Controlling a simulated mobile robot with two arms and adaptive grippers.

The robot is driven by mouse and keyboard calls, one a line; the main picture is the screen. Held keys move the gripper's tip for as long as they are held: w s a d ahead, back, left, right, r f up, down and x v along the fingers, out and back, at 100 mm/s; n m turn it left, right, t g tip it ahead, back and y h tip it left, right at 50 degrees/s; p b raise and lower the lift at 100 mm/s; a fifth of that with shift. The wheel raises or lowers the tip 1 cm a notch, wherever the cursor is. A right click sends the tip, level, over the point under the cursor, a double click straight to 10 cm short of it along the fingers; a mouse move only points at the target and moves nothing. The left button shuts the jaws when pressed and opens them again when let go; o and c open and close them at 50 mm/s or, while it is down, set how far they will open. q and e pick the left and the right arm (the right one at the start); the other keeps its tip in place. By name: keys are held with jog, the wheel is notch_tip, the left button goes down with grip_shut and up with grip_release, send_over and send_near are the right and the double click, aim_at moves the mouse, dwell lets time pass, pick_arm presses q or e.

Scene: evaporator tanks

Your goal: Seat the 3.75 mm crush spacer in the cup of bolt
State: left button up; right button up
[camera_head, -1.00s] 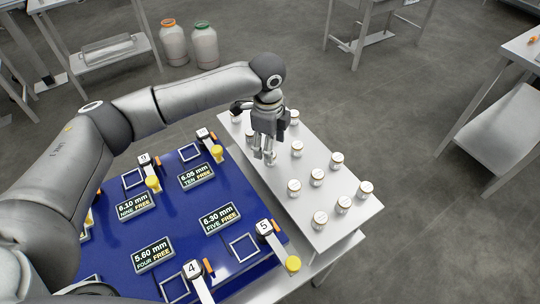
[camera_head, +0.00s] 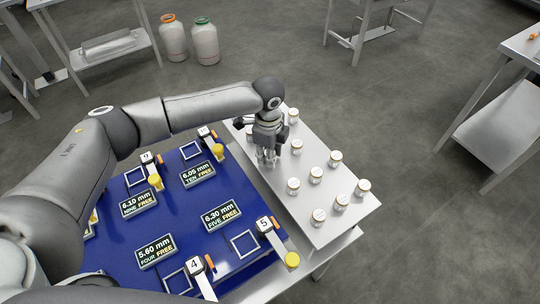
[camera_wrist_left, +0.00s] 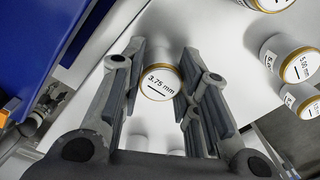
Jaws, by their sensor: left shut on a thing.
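The 3.75 mm crush spacer (camera_wrist_left: 161,82) is a white cylinder with a gold rim and a "3.75 mm" label on top. In the left wrist view it sits between the two fingers of my left gripper (camera_wrist_left: 156,92), which is shut on it. In the head view my left gripper (camera_head: 268,157) points down over the near left side of the white table; its fingers largely hide the spacer. Numbered bolt stations stand on the blue panel (camera_head: 190,222), including 4 (camera_head: 196,265) and 5 (camera_head: 265,225). I cannot tell which cup belongs to the task. My right gripper is not in view.
Display signs such as "6.30 mm FIVE FREE" (camera_head: 221,216) and yellow knobs (camera_head: 292,260) stand up from the panel. Floor is open beyond the table.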

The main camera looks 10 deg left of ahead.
pick_arm(q)
jog(key=shift+c, duration=0.4)
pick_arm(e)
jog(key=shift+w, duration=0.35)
pick_arm(q)
jog(key=shift+r, duration=0.1)
